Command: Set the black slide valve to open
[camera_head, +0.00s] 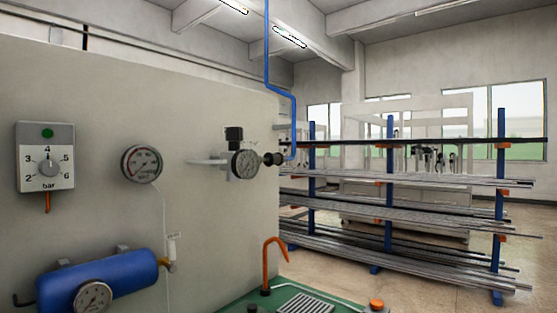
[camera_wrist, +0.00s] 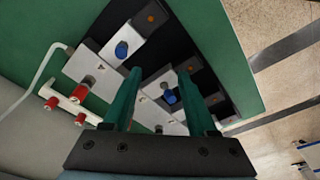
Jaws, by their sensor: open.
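My gripper (camera_wrist: 159,72) shows in the wrist view with its two green fingers apart and nothing held between them. Beyond the fingers is a row of white valve blocks (camera_wrist: 125,42) and dark blocks on a green surface. One blue knob (camera_wrist: 121,49) is left of the fingertips, and another blue knob (camera_wrist: 169,96) shows between the fingers. A black block (camera_wrist: 205,82) lies partly behind the right finger. I cannot tell which dark part is the black slide valve or how its slide is set. My gripper is not in the head view.
Red-tipped fittings (camera_wrist: 78,94) and a white tube (camera_wrist: 40,72) are left of the fingers. The head view shows a wall panel with a pressure dial (camera_head: 142,164), a blue tank (camera_head: 98,277), an orange hook (camera_head: 268,262) and a rack of bars (camera_head: 388,190). Bare floor (camera_wrist: 262,28) lies right.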

